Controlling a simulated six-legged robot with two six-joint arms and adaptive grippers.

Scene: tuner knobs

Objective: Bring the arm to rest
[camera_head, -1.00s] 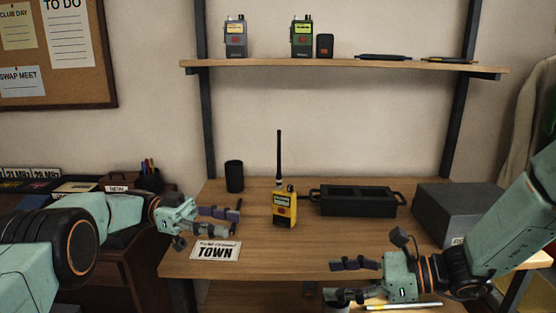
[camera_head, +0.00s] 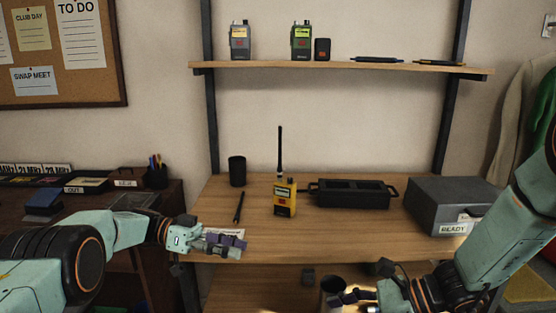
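My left gripper (camera_head: 240,247) is at the front left edge of the desk (camera_head: 330,235), over the white card (camera_head: 230,232), which it mostly hides. My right gripper (camera_head: 348,301) is low at the bottom edge of the view, next to a dark cup (camera_head: 334,286). One finger shows; the other is cut off or hidden. The yellow radio (camera_head: 285,198) stands upright with its antenna at mid-desk, clear of both grippers.
A dark pen (camera_head: 239,207), black cup (camera_head: 237,171), black two-slot tray (camera_head: 352,194) and grey READY box (camera_head: 452,207) are on the desk. The upper shelf (camera_head: 340,67) holds radios. A dark side desk (camera_head: 90,225) is at left.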

